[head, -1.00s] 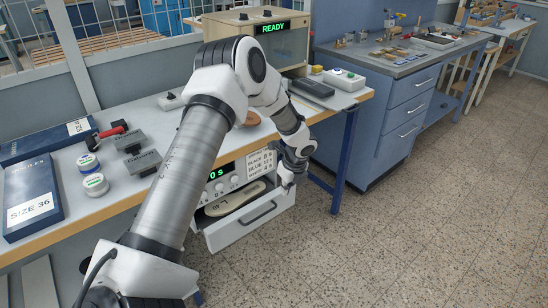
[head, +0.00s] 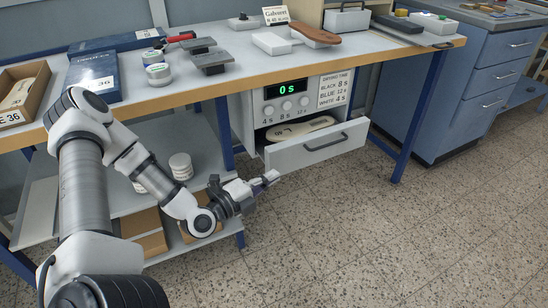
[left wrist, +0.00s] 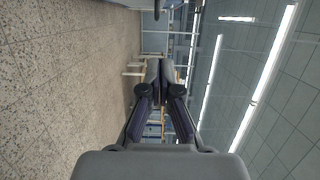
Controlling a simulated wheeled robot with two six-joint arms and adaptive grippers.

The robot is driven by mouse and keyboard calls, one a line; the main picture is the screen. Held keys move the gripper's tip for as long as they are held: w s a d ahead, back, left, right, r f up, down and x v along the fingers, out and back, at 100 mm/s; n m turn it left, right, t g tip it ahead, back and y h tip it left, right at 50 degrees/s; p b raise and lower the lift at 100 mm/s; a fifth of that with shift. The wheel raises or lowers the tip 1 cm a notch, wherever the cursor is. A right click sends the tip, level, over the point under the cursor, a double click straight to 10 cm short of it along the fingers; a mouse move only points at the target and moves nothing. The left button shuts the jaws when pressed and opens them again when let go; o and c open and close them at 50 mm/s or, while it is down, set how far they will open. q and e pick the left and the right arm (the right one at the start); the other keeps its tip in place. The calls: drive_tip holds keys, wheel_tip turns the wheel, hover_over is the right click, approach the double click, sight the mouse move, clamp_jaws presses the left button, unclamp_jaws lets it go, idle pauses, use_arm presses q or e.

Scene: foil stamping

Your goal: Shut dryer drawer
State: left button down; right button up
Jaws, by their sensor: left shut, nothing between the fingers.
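The dryer (head: 290,100) hangs under the workbench, with a green "0 s" display and a drying time card on its front. Its drawer (head: 318,147) is pulled out, and a pale sole-shaped piece (head: 300,128) marked with a dark figure lies inside. The drawer has a dark bar handle (head: 326,143) on its front. My left gripper (head: 270,178) is shut and empty, left of and slightly below the drawer front, apart from it. The left wrist view shows its closed fingers (left wrist: 160,78) with nothing between them. My right gripper is not in view.
The bench top (head: 232,75) above holds a brown-soled piece (head: 316,35), grey blocks, ink pots (head: 158,73) and blue boxes (head: 92,75). A lower shelf with cartons (head: 148,232) is behind my left arm. The floor before the drawer is clear.

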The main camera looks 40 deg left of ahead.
sight(290, 152)
use_arm(q)
drive_tip(key=w+b, duration=0.2)
drive_tip(key=w, duration=0.1)
drive_tip(key=w+a+b, duration=0.1)
drive_tip(key=w+b, duration=0.1)
drive_tip(key=w, duration=0.2)
drive_tip(key=w+b, duration=0.1)
drive_tip(key=w, duration=0.3)
drive_tip(key=shift+a+r+b, duration=0.2)
drive_tip(key=shift+a+b, duration=0.2)
drive_tip(key=shift+w+a, duration=0.15)
drive_tip(key=shift+w+a+r, duration=0.1)
drive_tip(key=shift+a, duration=0.2)
drive_tip(key=w+a, duration=0.1)
drive_tip(key=a, duration=0.1)
drive_tip(key=w+a+p, duration=0.1)
drive_tip(key=a, duration=0.2)
drive_tip(key=w+a+p, duration=0.1)
drive_tip(key=a, duration=0.1)
drive_tip(key=shift+w+a, duration=0.1)
drive_tip(key=shift+a, duration=0.45)
drive_tip(key=shift+w+r, duration=0.1)
